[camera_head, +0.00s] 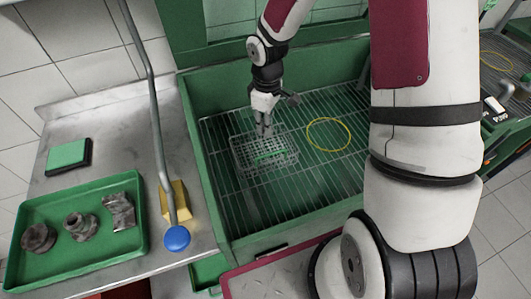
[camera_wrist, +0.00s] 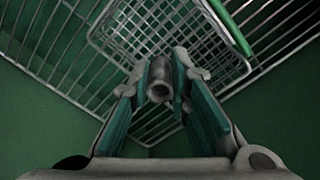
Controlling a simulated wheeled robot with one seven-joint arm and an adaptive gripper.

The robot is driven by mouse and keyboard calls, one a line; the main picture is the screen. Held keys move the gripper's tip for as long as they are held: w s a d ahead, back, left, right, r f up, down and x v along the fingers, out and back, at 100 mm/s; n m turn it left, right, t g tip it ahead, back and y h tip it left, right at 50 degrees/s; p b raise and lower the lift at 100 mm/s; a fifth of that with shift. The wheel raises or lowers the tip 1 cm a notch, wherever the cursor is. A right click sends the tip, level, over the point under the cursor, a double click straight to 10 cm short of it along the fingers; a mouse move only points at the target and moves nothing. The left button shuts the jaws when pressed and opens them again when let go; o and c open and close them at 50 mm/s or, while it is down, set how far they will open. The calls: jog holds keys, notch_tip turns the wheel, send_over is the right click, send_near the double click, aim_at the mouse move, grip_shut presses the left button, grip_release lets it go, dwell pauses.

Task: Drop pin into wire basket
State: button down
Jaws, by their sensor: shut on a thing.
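The pin (camera_wrist: 160,82) is a short grey metal cylinder with a hollow end, held between the fingertips in the wrist view. My gripper (camera_wrist: 160,88) is shut on it; in the head view my gripper (camera_head: 264,130) points down over the wire basket. The wire basket (camera_head: 262,155) is a small mesh basket with a green handle or strip, standing on the grate inside the green washer. In the wrist view the basket (camera_wrist: 150,30) lies below and beyond the pin. The pin is too small to make out in the head view.
The green washer tub (camera_head: 215,190) has raised walls around its wire grate. A yellow ring (camera_head: 328,134) lies on the grate right of the basket. A green tray (camera_head: 80,265) with several dark metal parts is on the left bench, near a grey pipe (camera_head: 150,100) and yellow block (camera_head: 178,200).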

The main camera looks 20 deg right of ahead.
jog(key=shift+f, duration=0.25)
jog(key=c, duration=1.4)
grip_release()
jog(key=shift+r, duration=0.1)
notch_tip(320, 180, up, 12)
jog(key=shift+f, duration=0.1)
